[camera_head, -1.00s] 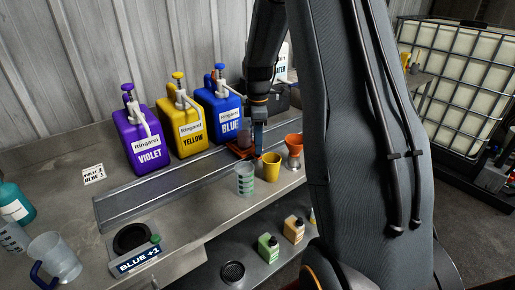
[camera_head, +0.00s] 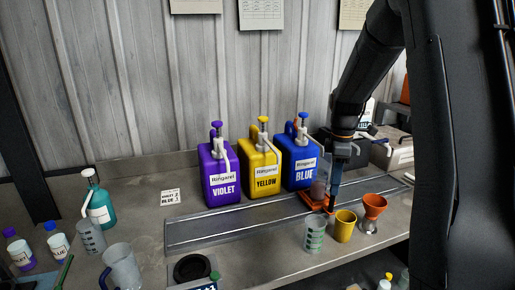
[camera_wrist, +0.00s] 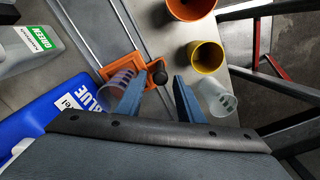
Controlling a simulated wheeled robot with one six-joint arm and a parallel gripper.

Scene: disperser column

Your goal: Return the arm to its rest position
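My arm comes down from the upper right of the head view. My gripper (camera_head: 333,200) hangs low over the orange carriage (camera_head: 317,202), in front of the blue jug (camera_head: 299,160). In the wrist view my gripper (camera_wrist: 160,78) shows two blue fingers spread apart, with nothing between them. A clear cup (camera_wrist: 113,92) stands on the carriage, left of the left finger. I cannot tell whether the finger touches it.
A pitcher (camera_head: 122,267) and bottles stand at left.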

